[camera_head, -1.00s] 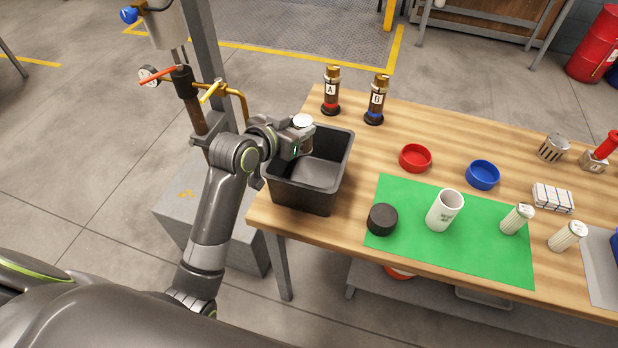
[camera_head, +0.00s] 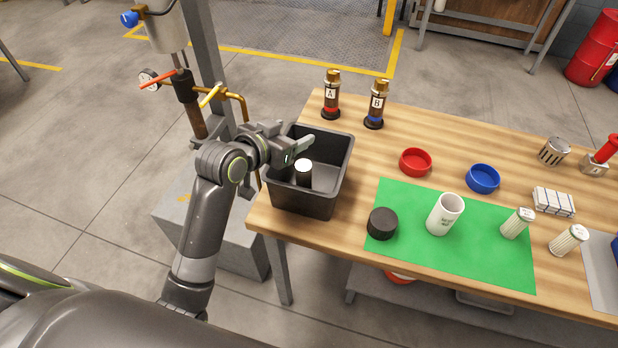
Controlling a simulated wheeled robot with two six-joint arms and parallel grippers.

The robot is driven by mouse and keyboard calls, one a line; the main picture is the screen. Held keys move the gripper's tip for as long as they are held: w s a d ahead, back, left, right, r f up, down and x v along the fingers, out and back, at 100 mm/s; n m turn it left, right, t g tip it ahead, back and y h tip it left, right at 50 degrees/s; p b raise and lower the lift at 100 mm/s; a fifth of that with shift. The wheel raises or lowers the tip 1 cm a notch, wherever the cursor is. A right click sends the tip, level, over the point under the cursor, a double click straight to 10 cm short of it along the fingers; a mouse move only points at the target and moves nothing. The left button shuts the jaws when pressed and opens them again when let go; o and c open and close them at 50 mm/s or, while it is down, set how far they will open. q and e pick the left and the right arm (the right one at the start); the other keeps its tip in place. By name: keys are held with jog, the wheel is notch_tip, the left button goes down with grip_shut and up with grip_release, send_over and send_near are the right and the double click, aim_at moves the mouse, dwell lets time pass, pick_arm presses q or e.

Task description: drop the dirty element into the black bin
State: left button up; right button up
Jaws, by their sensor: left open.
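The black bin (camera_head: 312,202) stands at the left end of the wooden table. The dirty element (camera_head: 304,172), a dark cylinder with a white round top, is inside the bin, near its left side and below my gripper. My left gripper (camera_head: 306,150) is open and empty above the bin's left part, apart from the element. The lower part of the element is dark and hard to make out against the bin. My right gripper is not in view.
On the green mat (camera_head: 410,252) are a black cap (camera_head: 382,223), a white cup (camera_head: 444,215) and a pale ribbed element (camera_head: 517,223). Another ribbed element (camera_head: 568,240) stands right of it. Red (camera_head: 415,162) and blue (camera_head: 483,179) rings and bottles A (camera_head: 331,95) and B (camera_head: 377,104) stand behind.

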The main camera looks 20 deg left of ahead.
pick_arm(q)
jog(key=p+v, duration=0.4)
jog(key=v, duration=1)
jog(key=shift+s+p, duration=0.3)
jog(key=shift+a, duration=0.15)
